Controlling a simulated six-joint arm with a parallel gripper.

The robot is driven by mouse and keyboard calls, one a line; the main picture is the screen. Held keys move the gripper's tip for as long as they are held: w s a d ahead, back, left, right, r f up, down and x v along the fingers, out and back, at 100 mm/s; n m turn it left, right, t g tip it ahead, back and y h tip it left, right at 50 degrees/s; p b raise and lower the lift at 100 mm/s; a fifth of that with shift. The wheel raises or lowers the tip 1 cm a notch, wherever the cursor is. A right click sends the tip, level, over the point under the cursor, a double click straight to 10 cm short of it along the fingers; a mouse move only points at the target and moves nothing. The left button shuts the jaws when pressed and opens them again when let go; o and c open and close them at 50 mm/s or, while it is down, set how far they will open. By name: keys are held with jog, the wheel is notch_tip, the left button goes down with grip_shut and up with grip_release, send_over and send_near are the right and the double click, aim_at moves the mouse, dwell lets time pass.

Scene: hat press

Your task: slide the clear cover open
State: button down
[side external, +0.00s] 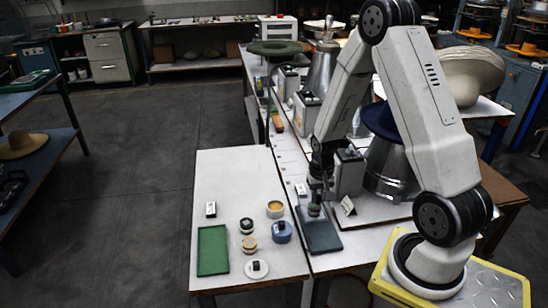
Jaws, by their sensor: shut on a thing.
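My gripper (317,188) points down just left of a grey upright box (349,172), over the far end of a dark grey-green flat pad (323,237). It is shut on a small grey-green piece (314,209) with a rounded base. I cannot tell whether that piece touches the pad or hangs just above it. I cannot make out a clear cover at this size. A small pale block with a dark top (301,189) sits on the bench just left of my gripper. The fingertips are small and dark.
A white table (228,170) at left holds a green mat (212,250), a blue pot (282,232), a yellow-topped tin (275,209), a white dish (256,269) and small pieces. A metal hat form with a dark blue hat (384,122) stands close right of my gripper.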

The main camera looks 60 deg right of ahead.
jog(key=s+a, duration=0.5)
jog(key=a, duration=0.1)
jog(key=shift+s, duration=0.4)
jog(key=shift+d, duration=0.1)
jog(key=c, duration=0.6)
grip_release()
jog(key=shift+o, duration=0.2)
jog(key=shift+r, duration=0.25)
notch_tip(320, 180, up, 7)
jog(key=shift+r, duration=0.15)
